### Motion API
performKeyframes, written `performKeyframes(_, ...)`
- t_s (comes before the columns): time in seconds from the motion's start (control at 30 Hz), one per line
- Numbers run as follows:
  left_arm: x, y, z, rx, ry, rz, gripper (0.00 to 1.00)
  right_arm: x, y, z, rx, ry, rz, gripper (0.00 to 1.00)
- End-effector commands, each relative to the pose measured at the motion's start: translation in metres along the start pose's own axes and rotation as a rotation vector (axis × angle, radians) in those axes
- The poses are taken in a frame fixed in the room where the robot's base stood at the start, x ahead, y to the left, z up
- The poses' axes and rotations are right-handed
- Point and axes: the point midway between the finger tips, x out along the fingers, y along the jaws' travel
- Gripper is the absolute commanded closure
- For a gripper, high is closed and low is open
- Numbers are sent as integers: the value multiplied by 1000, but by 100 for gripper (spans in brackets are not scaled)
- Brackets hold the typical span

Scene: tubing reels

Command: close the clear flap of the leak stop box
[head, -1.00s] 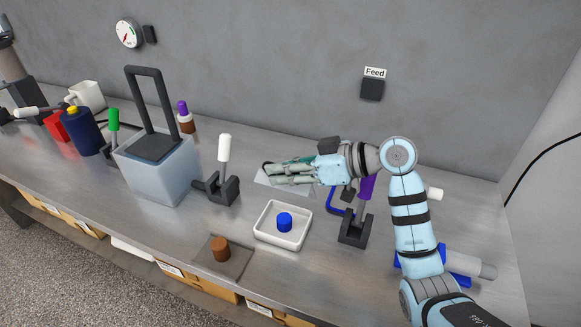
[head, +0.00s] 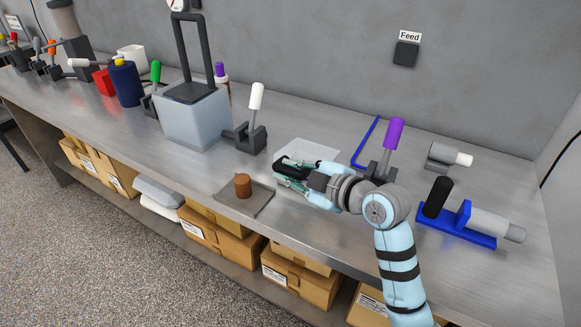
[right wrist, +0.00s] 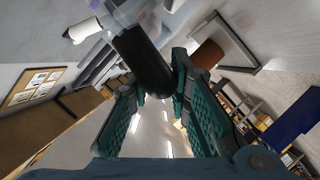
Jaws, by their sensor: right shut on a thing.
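The leak stop box appears as a pale, low square with its clear flap (head: 312,147) lying over it. The blue button is hidden in the head view. My right gripper (head: 290,174) is at the box's near side, pointing left. It is shut on a black grip, which I take to be the flap's. In the right wrist view the black grip (right wrist: 143,62) sits between the tips of my right gripper (right wrist: 156,97). My arm and fingers hide the box's front, so I cannot tell whether the flap rests fully down. My left gripper is out of view.
A brown knob (head: 243,185) on a grey plate stands just left of my fingers. A white-handled lever (head: 256,100) stands behind it, and a purple-handled lever (head: 393,134) behind my wrist. A blue fixture (head: 455,229) is at right. The bench front edge is close.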

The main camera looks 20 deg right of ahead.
Motion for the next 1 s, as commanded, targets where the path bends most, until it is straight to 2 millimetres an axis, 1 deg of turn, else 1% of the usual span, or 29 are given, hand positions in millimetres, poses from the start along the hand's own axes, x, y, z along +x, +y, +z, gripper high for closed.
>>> performKeyframes(0.03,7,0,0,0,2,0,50,2,-8,6,-24,-3,10,100)
performKeyframes(0.1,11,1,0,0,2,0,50,4,-12,10,-64,-4,28,100)
performKeyframes(0.3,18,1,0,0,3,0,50,8,-21,17,-66,-5,26,100)
performKeyframes(0.9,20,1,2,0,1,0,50,11,-27,20,-62,-4,19,100)
performKeyframes(0.93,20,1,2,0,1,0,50,11,-27,20,-62,-4,18,79)
performKeyframes(1.0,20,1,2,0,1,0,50,11,-27,20,-62,-4,18,68)
